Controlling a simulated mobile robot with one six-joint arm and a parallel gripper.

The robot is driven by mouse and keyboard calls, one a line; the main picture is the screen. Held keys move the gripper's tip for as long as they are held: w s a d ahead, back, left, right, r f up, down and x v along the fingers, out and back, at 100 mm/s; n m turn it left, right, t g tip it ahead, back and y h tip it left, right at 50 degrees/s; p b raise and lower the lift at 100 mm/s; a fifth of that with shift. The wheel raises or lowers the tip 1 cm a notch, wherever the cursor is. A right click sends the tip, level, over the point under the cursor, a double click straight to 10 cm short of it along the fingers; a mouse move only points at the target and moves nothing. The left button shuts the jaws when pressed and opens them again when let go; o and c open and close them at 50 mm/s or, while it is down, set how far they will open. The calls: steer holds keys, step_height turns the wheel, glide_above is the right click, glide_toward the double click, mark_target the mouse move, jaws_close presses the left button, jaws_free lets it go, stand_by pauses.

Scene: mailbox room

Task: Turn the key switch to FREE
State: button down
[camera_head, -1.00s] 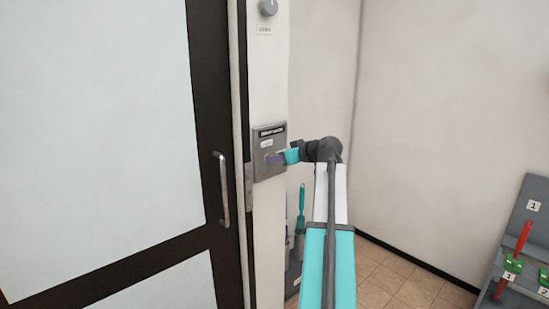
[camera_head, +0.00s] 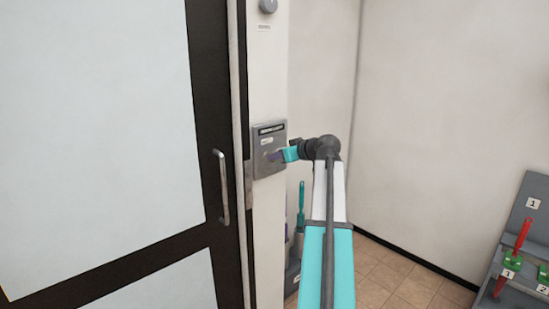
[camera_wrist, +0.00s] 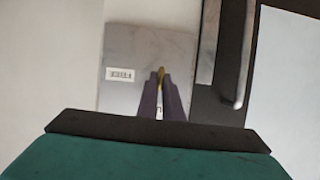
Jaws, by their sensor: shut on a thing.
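The key switch panel (camera_head: 258,165) is a grey plate on the white wall post, right of the door. It also shows in the wrist view (camera_wrist: 130,45), with a small white label on it. My gripper (camera_head: 274,157) is at the panel's face, reaching in from the right. In the wrist view, my gripper's purple fingers (camera_wrist: 160,90) are shut on a thin yellowish key (camera_wrist: 161,74) pointing at the panel. The fingers hide most of the key and the keyhole. I cannot read the switch markings or tell the key's turned position.
A dark-framed glass door (camera_head: 212,110) with a metal handle (camera_head: 222,188) is close on the left. A round grey knob (camera_head: 268,6) is above the panel. A grey rack (camera_head: 525,195) stands at the right. Tiled floor between is clear.

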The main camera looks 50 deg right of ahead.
steer(key=shift+d+y, duration=0.1)
steer(key=shift+y, duration=0.2)
steer(key=shift+d+f+m+t+y+b, duration=0.25)
steer(key=shift+m+t+y, duration=0.55)
steer(key=shift+m, duration=1.4)
steer(key=shift+d+f+m+t+y+b, duration=0.1)
steer(key=shift+m+t+y+b, duration=0.3)
steer(key=shift+m+y, duration=1.3)
steer(key=shift+d+f+m+t+y+b, duration=0.25)
steer(key=shift+m+t+y, duration=0.3)
steer(key=shift+m, duration=2.15)
steer(key=shift+a, duration=0.1)
steer(key=c, duration=1.9)
jaws_free()
steer(key=shift+s, duration=0.15)
